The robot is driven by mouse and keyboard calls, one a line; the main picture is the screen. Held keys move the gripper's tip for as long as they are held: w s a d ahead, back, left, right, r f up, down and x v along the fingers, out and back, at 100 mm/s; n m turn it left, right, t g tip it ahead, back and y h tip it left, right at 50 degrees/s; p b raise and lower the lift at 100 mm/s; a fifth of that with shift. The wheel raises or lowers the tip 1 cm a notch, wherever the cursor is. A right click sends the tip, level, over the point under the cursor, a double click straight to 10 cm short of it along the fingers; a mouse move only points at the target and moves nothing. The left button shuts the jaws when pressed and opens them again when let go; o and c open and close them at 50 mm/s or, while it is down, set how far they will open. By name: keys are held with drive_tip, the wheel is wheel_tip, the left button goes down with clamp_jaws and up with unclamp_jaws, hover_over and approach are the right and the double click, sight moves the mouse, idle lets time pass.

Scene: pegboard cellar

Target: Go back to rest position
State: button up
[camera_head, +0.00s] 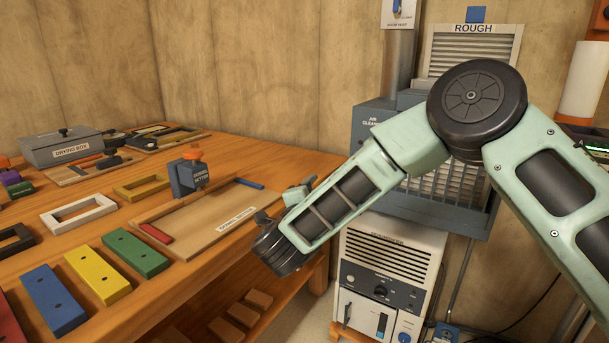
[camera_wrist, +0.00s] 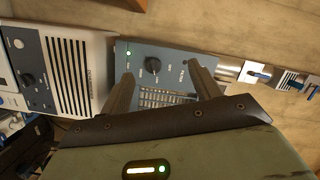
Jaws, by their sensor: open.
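My gripper (camera_wrist: 163,78) is open in the wrist view, with its two dark fingers spread apart and nothing between them. Beyond the fingers is the blue-grey front of a machine with a dark knob and a green light (camera_wrist: 155,62). In the head view my green arm reaches in from the right and bends down to the left, its lower end above the right edge of the workbench (camera_head: 275,160). The fingers are mostly hidden there behind my own arm.
The air cleaner (camera_head: 370,130) and a white dehumidifier-like unit (camera_head: 390,265) stand right of the bench. The bench holds a drying box (camera_head: 60,150), a wooden tray (camera_head: 210,238), a grey block with an orange knob (camera_head: 185,178) and coloured bars (camera_head: 98,275). A wall rises behind.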

drive_tip(key=s+a+r+n+y, duration=0.2)
drive_tip(key=a+r+n+y, duration=0.1)
drive_tip(key=a+n+y, duration=0.35)
drive_tip(key=s+a+n+g+y, duration=0.3)
drive_tip(key=s+n+y, duration=0.15)
drive_tip(key=s, duration=0.25)
drive_tip(key=s+a+n+g+y, duration=0.3)
drive_tip(key=s+n+g, duration=0.1)
drive_tip(key=s+n, duration=0.2)
drive_tip(key=s+d+f+n+g+h, duration=0.25)
drive_tip(key=s+d+n+g, duration=0.25)
drive_tip(key=s+d, duration=0.65)
drive_tip(key=s+d+f+n+g+h, duration=0.2)
drive_tip(key=s+d+n+g+h, duration=0.2)
drive_tip(key=s+d, duration=0.75)
drive_tip(key=s+a+r+p, duration=0.1)
drive_tip(key=r+p, duration=1.1)
drive_tip(key=s+a+r+p, duration=0.1)
drive_tip(key=a+r+p, duration=0.1)
drive_tip(key=r+p, duration=1)
drive_tip(key=shift+s+r, duration=0.2)
drive_tip(key=shift+r, duration=0.2)
